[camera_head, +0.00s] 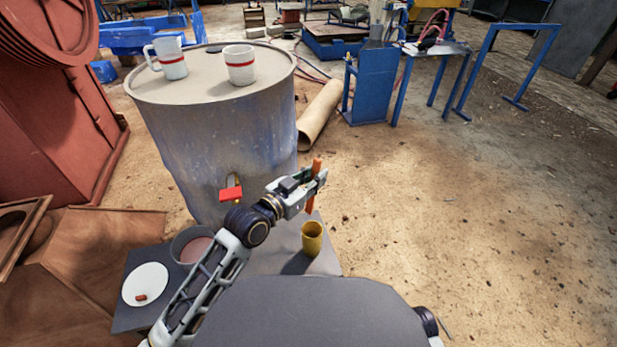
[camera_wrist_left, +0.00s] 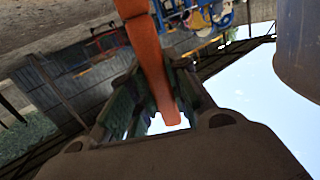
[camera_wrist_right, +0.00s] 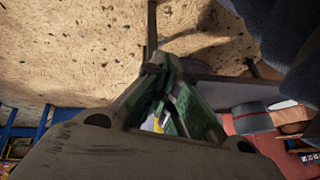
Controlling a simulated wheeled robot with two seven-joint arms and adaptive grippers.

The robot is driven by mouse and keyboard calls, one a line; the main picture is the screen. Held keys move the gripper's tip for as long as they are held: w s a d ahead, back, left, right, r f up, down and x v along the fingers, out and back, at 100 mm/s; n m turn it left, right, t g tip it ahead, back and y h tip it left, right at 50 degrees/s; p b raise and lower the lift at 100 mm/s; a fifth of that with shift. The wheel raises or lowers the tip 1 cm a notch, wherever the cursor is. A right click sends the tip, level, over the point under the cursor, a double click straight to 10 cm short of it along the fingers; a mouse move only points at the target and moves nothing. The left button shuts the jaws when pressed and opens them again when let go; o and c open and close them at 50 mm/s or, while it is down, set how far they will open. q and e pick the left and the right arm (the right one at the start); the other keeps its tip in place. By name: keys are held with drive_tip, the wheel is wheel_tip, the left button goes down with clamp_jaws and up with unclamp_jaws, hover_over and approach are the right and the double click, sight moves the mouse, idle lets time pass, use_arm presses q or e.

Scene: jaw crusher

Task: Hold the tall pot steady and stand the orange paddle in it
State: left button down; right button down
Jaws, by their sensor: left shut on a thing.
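The orange paddle (camera_head: 317,166) is upright in my left gripper (camera_head: 318,180), which is shut on it. In the left wrist view the paddle (camera_wrist_left: 151,55) runs between the fingers (camera_wrist_left: 160,95). The tall yellow pot (camera_head: 312,240) stands upright on the low grey table (camera_head: 262,262), below the gripper. The paddle's lower end is above the pot's mouth and apart from it. My right gripper (camera_wrist_right: 166,75) shows only in the right wrist view; its fingertips are together with nothing visible between them. It is away from the pot.
A grey pan (camera_head: 178,246) and a white plate (camera_head: 144,284) with a small brown piece stand left of the pot. A big blue-grey drum (camera_head: 215,140) bearing two white mugs (camera_head: 170,62) (camera_head: 240,68) rises behind. Open dirt floor lies to the right.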

drive_tip(key=shift+a+r, duration=0.4)
drive_tip(key=c, duration=2.2)
unclamp_jaws()
drive_tip(key=o, duration=1.2)
drive_tip(key=shift+w+t, duration=0.3)
drive_tip(key=shift+w, duration=0.2)
drive_tip(key=o, duration=0.7)
drive_tip(key=w, duration=0.1)
drive_tip(key=w+t, duration=0.1)
drive_tip(key=w, duration=0.1)
drive_tip(key=shift+a, duration=0.3)
drive_tip(key=shift+c, duration=0.2)
drive_tip(key=shift+w+a+f+n+t+y, duration=0.15)
drive_tip(key=shift+w+a+n+t+y, duration=0.55)
drive_tip(key=shift+w+t, duration=0.7)
drive_tip(key=shift+w+a+f+n+t+y, duration=0.2)
drive_tip(key=shift+w+a+n+t+y, duration=0.15)
drive_tip(key=shift+w+a+t+y, duration=1)
drive_tip(key=shift+w+a+f+n+t+y, duration=0.15)
drive_tip(key=shift+w+a+n+t+y, duration=0.2)
drive_tip(key=shift+w+a+n+t, duration=0.95)
drive_tip(key=shift+w+d+r+y, duration=0.15)
drive_tip(key=shift+d+y, duration=0.15)
drive_tip(key=shift+y, duration=0.25)
drive_tip(key=shift+w+d+f+y, duration=0.1)
drive_tip(key=shift+d+y, duration=0.2)
drive_tip(key=shift+y, duration=0.25)
